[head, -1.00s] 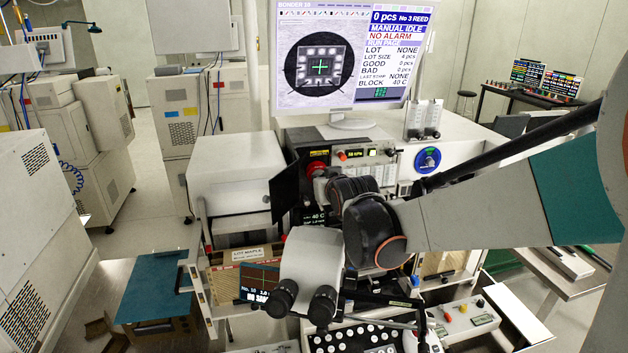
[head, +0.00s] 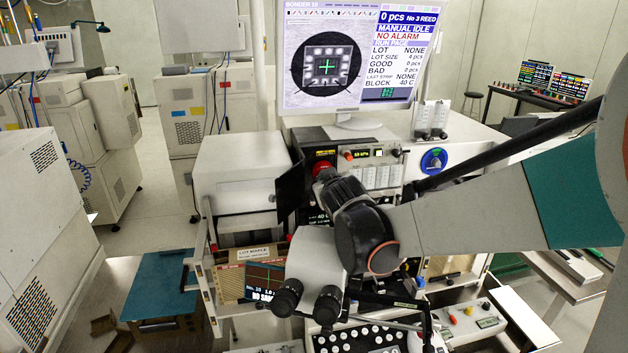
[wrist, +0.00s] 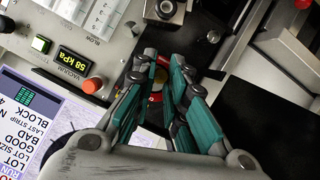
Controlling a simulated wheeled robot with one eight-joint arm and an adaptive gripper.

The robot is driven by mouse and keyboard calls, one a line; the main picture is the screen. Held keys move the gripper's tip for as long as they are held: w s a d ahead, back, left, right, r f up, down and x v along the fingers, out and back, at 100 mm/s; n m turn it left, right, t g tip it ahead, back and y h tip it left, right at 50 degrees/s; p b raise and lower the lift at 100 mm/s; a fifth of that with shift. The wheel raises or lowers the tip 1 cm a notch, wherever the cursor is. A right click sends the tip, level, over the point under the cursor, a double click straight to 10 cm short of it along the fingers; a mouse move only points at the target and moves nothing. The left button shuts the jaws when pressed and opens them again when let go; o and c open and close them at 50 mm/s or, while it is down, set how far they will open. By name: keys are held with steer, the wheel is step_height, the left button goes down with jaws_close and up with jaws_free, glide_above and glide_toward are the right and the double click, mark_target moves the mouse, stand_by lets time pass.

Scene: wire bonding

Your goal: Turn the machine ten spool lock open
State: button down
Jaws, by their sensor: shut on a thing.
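Machine ten is the bonder whose monitor (head: 350,60) reads "BONDER 10". On its dark front panel, a round red part (head: 322,167) shows just beyond my wrist. In the wrist view my gripper (wrist: 162,76) has its green-backed fingers closed around a small red and yellowish part (wrist: 156,86), apparently that same red part. The fingers cover most of it, so its turn angle and any lock marking are hidden. I cannot tell for sure that it is the spool lock. In the head view my fingers are hidden behind my wrist.
A vacuum readout (wrist: 66,57) and an orange-red button (wrist: 93,85) sit near the fingers. A black panel (head: 290,186) stands left of the wrist. Microscope eyepieces (head: 327,305) are below my arm. A blue dial (head: 434,160) is to the right.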

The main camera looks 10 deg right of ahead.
steer(key=c, duration=1.6)
jaws_free()
steer(key=v, duration=1.2)
